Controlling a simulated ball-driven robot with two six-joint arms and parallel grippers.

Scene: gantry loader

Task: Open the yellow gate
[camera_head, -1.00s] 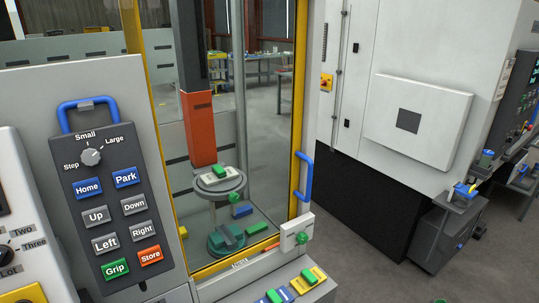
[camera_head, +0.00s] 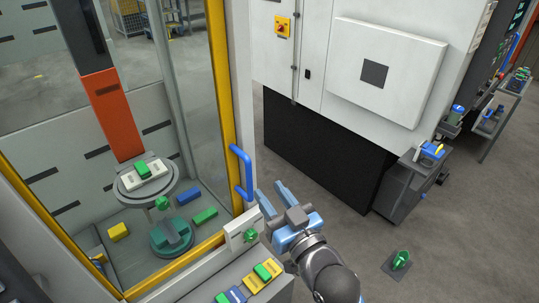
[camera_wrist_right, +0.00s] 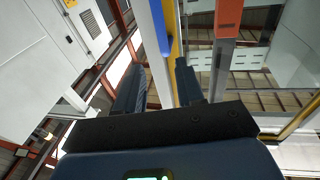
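The yellow gate (camera_head: 221,95) is a yellow-framed glass panel on the front of the loader, and it looks closed. Its blue upright handle (camera_head: 241,172) is on the right edge. My right gripper (camera_head: 272,194) is open and empty, just right of the handle's lower end and apart from it. In the right wrist view, the blue handle (camera_wrist_right: 155,35) appears ahead, between the directions of the two spread fingers (camera_wrist_right: 158,88), with the yellow frame (camera_wrist_right: 175,45) beside it. My left gripper is not in view.
A white latch plate with a green knob (camera_head: 249,235) sits below the handle. Behind the glass are an orange column (camera_head: 113,115) and a round pedestal (camera_head: 147,186). A white cabinet (camera_head: 390,75) stands at the back right. Open floor lies right of the gate.

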